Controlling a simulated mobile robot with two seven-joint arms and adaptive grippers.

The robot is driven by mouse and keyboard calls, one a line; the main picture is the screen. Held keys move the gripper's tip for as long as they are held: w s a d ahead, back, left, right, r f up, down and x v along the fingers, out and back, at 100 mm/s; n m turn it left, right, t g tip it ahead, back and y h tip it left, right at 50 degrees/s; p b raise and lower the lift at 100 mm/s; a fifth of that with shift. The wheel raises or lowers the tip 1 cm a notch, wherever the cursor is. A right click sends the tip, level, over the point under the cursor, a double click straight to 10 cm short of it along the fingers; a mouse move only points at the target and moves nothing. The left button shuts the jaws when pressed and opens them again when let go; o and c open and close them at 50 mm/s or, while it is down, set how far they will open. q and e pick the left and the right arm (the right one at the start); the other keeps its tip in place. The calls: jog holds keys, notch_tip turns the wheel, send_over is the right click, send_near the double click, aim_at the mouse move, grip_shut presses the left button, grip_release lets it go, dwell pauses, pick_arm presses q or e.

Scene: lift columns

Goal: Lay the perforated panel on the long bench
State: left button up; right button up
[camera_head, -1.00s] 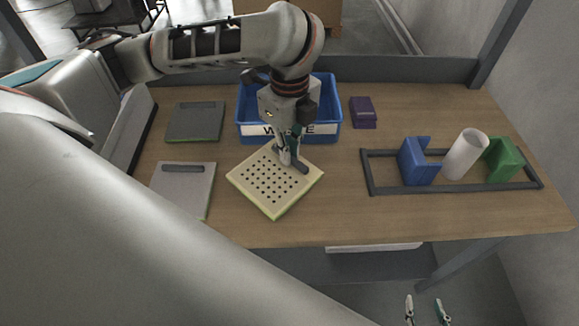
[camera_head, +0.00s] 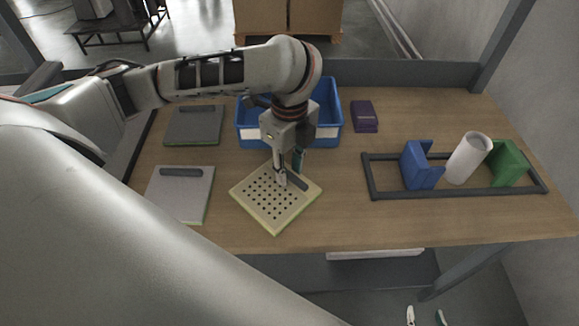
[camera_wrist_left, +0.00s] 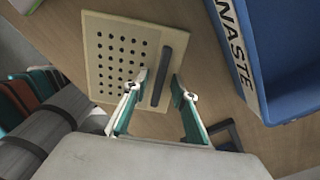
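The pale perforated panel (camera_head: 262,204), with a dark bar handle (camera_head: 296,181), lies flat on the wooden long bench (camera_head: 350,225), near the front edge. My left gripper (camera_head: 288,168) points down over the panel's handle. In the left wrist view its fingers (camera_wrist_left: 160,77) stand apart on either side of the handle (camera_wrist_left: 172,62), with gaps showing, so it is open and holds nothing. The panel (camera_wrist_left: 112,60) is mostly clear there. My right gripper (camera_head: 425,316) shows only its two fingertips at the bottom edge of the head view, apart and empty.
A blue bin (camera_head: 330,115) stands just behind the panel. Two grey plates with handles, one near (camera_head: 182,195) and one far (camera_head: 194,127), lie left. A purple block (camera_head: 364,116) is behind. A dark frame (camera_head: 400,193) at right surrounds blue, white and green pieces.

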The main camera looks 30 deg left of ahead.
pick_arm(q)
notch_tip(320, 180, up, 12)
jog(key=p, duration=0.3)
jog(key=shift+p, duration=0.4)
jog(key=shift+r, duration=0.1)
dwell(0.3)
